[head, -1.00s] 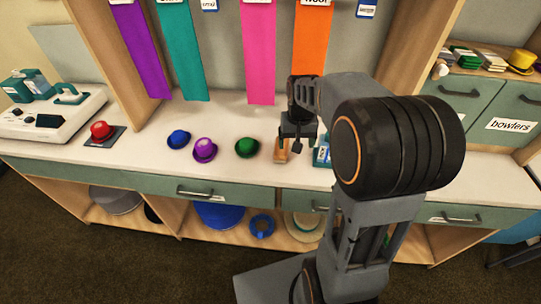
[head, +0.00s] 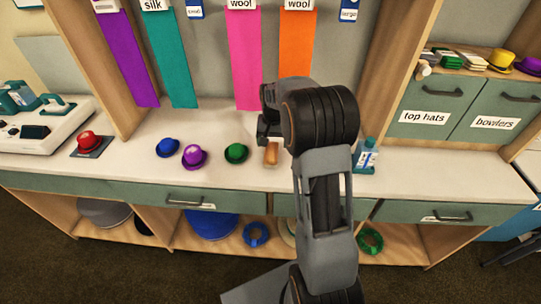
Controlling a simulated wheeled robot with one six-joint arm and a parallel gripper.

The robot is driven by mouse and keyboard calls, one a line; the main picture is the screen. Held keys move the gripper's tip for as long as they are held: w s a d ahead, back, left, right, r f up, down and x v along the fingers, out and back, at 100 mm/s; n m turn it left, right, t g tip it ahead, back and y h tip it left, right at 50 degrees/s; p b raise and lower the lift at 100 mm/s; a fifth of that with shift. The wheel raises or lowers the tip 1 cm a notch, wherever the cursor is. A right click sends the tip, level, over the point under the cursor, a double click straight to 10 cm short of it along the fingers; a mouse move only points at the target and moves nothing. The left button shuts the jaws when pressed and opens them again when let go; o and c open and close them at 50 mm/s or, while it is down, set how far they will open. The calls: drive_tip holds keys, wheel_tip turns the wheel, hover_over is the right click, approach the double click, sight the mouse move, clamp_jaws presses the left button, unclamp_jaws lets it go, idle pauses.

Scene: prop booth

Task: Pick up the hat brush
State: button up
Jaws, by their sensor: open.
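The hat brush, seen as a small brown wooden piece (head: 271,154), lies on the white counter (head: 225,180) to the right of the green hat. Its far end is hidden behind my gripper. My gripper (head: 269,140) is open and points down at the far side of the brush, very close to it. I cannot tell whether the fingers touch it or stand around it.
Small blue (head: 167,147), purple (head: 194,156) and green (head: 236,152) hats stand left of the brush. A red hat (head: 88,140) sits on a dark pad further left. The front counter strip is clear.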

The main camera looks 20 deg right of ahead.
sight(271, 150)
drive_tip(key=shift+a+f, duration=0.2)
drive_tip(key=shift+f, duration=2.65)
drive_tip(key=shift+c, duration=0.4)
drive_tip(key=shift+w, duration=0.1)
drive_tip(key=c, duration=1)
drive_tip(key=shift+c, duration=0.2)
drive_tip(key=shift+r, duration=0.1)
drive_tip(key=shift+r, duration=0.6)
drive_tip(key=s+r, duration=0.1)
drive_tip(key=r, duration=0.1)
drive_tip(key=s+r, duration=0.2)
drive_tip(key=r, duration=0.1)
drive_tip(key=s+a+r, duration=0.1)
drive_tip(key=s+r, duration=0.1)
drive_tip(key=r, duration=0.1)
drive_tip(key=s+a+r, duration=0.2)
drive_tip(key=s+r, duration=0.1)
drive_tip(key=s, duration=0.5)
drive_tip(key=shift+s+r, duration=0.3)
drive_tip(key=shift+s, duration=0.1)
